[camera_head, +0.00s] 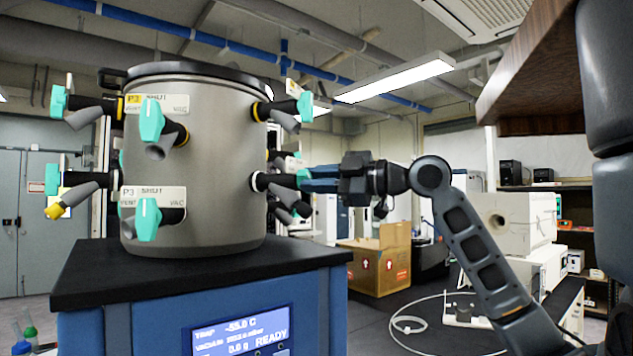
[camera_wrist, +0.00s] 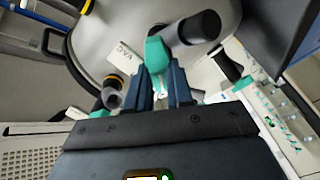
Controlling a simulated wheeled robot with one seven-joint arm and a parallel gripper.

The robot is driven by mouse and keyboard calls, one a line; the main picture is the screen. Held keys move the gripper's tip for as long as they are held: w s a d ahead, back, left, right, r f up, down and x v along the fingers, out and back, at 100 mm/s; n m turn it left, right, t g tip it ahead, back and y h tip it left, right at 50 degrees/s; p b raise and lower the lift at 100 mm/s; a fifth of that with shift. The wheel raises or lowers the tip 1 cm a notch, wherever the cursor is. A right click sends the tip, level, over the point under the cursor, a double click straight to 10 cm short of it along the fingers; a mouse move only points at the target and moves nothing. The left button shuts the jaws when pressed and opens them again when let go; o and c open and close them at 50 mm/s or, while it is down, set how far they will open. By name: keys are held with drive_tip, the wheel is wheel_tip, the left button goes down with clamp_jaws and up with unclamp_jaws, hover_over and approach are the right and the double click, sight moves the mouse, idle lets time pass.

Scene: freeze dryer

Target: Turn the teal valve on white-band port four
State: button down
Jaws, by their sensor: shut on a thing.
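A steel drum (camera_head: 195,235) carries two rows of ports with teal valve handles. The lower front port has a white label (camera_head: 150,194) reading P3 SHUT. My gripper (camera_head: 310,178) reaches in from the right to the lower right port (camera_head: 270,182). In the wrist view, my gripper (camera_wrist: 162,82) is shut on a teal valve handle (camera_wrist: 157,54), its two blue fingers on either side. A label beside it (camera_wrist: 124,58) reads VAC; its port number is not legible. In the head view my fingers mostly hide this handle.
The upper right valve (camera_head: 304,106) sits above my gripper, and more ports stand close behind it. The drum rests on a black-topped blue cabinet (camera_head: 110,265) with a display (camera_head: 240,333). A cardboard box (camera_head: 378,262) stands on the floor behind.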

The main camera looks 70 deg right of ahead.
drive_tip(key=m, duration=0.5)
drive_tip(key=m+p, duration=0.1)
drive_tip(key=m, duration=0.4)
drive_tip(key=shift+d+r+m, duration=0.15)
drive_tip(key=shift+m, duration=0.15)
drive_tip(key=shift+m+p, duration=0.3)
drive_tip(key=c, duration=1)
unclamp_jaws()
drive_tip(key=shift+s, duration=0.15)
drive_tip(key=s+b, duration=0.2)
drive_tip(key=s, duration=0.5)
drive_tip(key=shift+s, duration=0.25)
drive_tip(key=shift+s, duration=0.1)
